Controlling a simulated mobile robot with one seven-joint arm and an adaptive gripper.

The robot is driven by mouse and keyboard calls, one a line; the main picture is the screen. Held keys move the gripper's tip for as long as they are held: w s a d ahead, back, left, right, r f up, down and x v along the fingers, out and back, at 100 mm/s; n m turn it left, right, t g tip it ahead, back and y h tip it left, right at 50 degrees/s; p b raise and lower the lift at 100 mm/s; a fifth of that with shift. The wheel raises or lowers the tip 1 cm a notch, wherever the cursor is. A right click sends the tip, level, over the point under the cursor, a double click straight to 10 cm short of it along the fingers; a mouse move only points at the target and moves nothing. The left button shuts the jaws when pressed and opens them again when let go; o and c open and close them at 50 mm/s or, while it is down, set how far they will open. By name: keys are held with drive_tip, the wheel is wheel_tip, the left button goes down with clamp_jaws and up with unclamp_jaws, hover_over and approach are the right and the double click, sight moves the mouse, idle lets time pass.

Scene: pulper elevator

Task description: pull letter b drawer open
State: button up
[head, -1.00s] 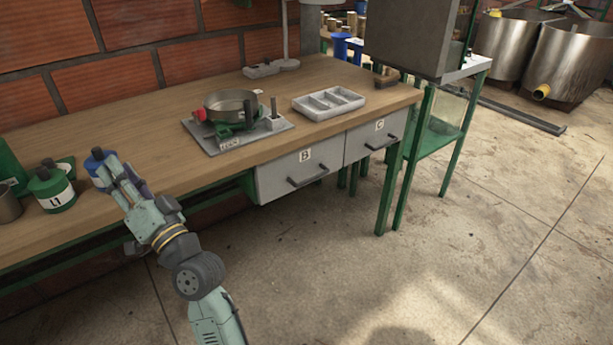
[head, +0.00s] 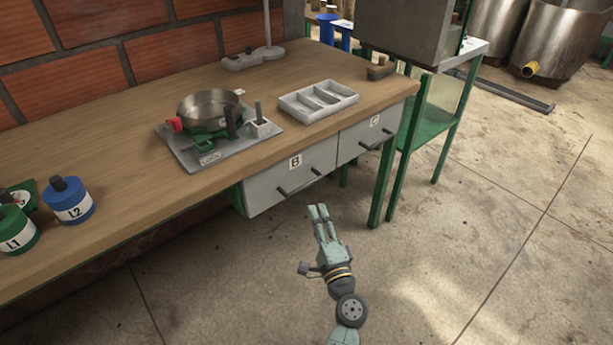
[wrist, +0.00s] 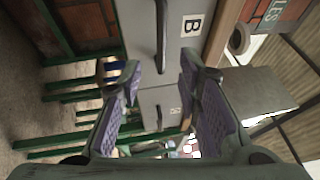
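The letter B drawer (head: 262,190) is a grey front under the wooden bench top, marked with a white B label, and it looks shut. Its dark bar handle (head: 299,182) runs across the front. My gripper (head: 318,208) is in front of and a little below that handle in the head view, apart from it. In the wrist view the B drawer front (wrist: 185,58) appears turned sideways, and its handle (wrist: 161,40) lies beyond the gap between my purple-padded fingers (wrist: 160,85). The fingers are spread with nothing between them.
The C drawer (head: 362,140) with its own handle is to the right. A green bench leg (head: 388,185) stands at right. The floor in front is clear.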

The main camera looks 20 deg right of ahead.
sight(305, 185)
drive_tip(key=shift+w+d+r+p, duration=0.1)
drive_tip(key=shift+w+r+p, duration=0.35)
drive_tip(key=shift+w, duration=1.25)
drive_tip(key=shift+w+d+r+p, duration=0.1)
drive_tip(key=shift+w+r+p, duration=0.3)
drive_tip(key=shift+w, duration=1.3)
drive_tip(key=shift+w+d+r+p, duration=0.15)
drive_tip(key=shift+w+p, duration=0.5)
drive_tip(key=shift+w, duration=1.05)
drive_tip(key=shift+a, duration=0.1)
drive_tip(key=shift+c, duration=0.5)
clamp_jaws()
